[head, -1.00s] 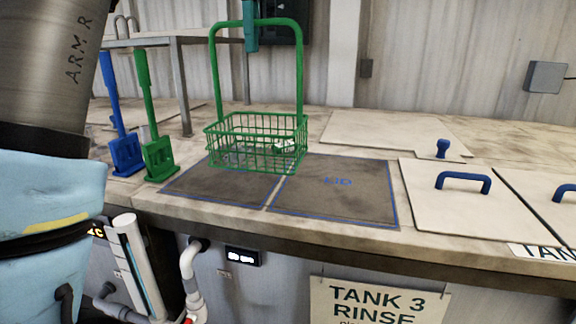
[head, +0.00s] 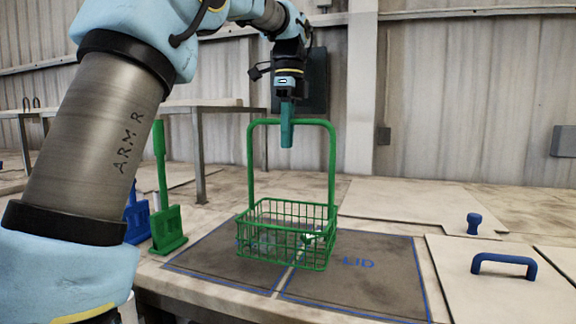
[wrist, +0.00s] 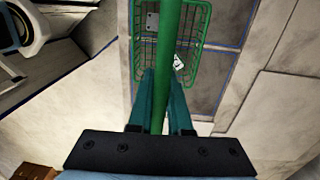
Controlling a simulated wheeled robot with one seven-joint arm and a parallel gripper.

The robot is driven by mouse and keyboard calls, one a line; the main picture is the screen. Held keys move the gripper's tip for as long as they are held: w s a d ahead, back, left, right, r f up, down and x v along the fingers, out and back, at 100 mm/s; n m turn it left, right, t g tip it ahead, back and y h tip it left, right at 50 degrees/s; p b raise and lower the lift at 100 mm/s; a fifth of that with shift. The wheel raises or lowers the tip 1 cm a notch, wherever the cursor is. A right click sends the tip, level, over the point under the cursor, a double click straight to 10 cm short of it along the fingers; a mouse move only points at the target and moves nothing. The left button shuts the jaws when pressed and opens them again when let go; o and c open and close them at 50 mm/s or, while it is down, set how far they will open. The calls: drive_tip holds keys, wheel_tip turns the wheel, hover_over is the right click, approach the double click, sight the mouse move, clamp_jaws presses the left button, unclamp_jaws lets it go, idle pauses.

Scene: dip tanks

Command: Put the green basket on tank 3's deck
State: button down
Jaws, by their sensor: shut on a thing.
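The green basket (head: 287,240) is an upright wire basket with a tall arched handle. It is over the dark, blue-outlined deck panels, straddling the line between the left panel (head: 205,262) and the one marked LID (head: 365,285). I cannot tell whether its bottom touches the deck. My gripper (head: 287,135) is shut on the top bar of the handle, directly above the basket. In the wrist view, my gripper's teal fingers (wrist: 162,78) flank the green handle (wrist: 171,50), with the basket below. Small grey and white items lie inside it. The tank 3 sign is out of view now.
A green paddle-like tool (head: 168,225) and a blue one (head: 137,222) stand left of the basket. A pale lid with a blue handle (head: 504,262) and a blue knob (head: 474,222) are to the right. A raised bench (head: 190,104) is behind.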

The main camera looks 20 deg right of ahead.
drive_tip(key=shift+f+p, duration=0.4)
drive_tip(key=shift+f, duration=1.9)
drive_tip(key=c, duration=1.3)
unclamp_jaws()
drive_tip(key=shift+f, duration=0.15)
drive_tip(key=o, duration=0.5)
drive_tip(key=shift+c, duration=0.2)
drive_tip(key=shift+r, duration=0.2)
drive_tip(key=r, duration=1.1)
drive_tip(key=shift+w+d+r+b, duration=0.2)
drive_tip(key=shift+d+r+b, duration=0.1)
drive_tip(key=shift+r, duration=0.1)
